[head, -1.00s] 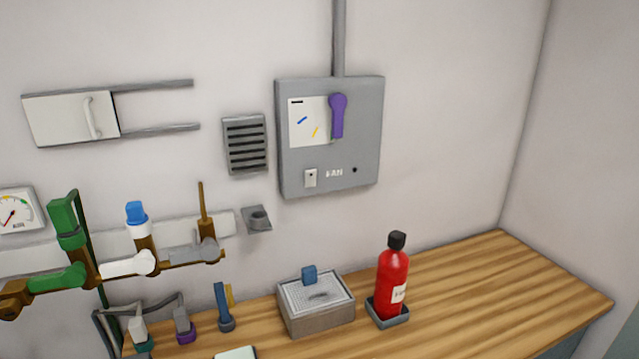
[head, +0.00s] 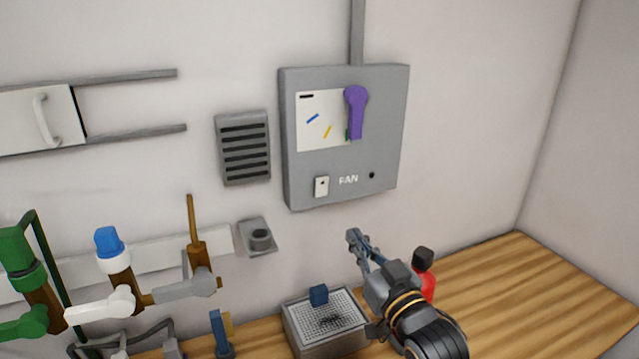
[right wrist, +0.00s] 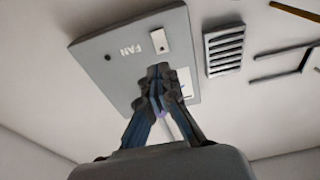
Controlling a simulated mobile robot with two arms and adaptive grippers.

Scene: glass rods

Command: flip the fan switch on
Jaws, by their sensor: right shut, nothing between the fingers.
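The fan switch (head: 321,187) is a small white rocker at the lower left of the grey wall panel (head: 298,168), left of the word FAN. The switch also shows in the right wrist view (right wrist: 159,41), beyond my fingertips. A purple lever (head: 355,112) hangs pointing down on the panel; my fingers mostly hide it in the right wrist view. My right gripper (head: 354,236) is shut and empty, below the panel and apart from the switch; it also shows in the right wrist view (right wrist: 157,72). My left gripper is not in view.
A red bottle (head: 429,284) stands on the wooden counter (head: 530,290), partly behind my right gripper. A box with a mesh top (head: 345,308) is below. A vent (head: 244,148) and small wall bracket (head: 258,238) are left of the panel. Pipes and valves fill the left.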

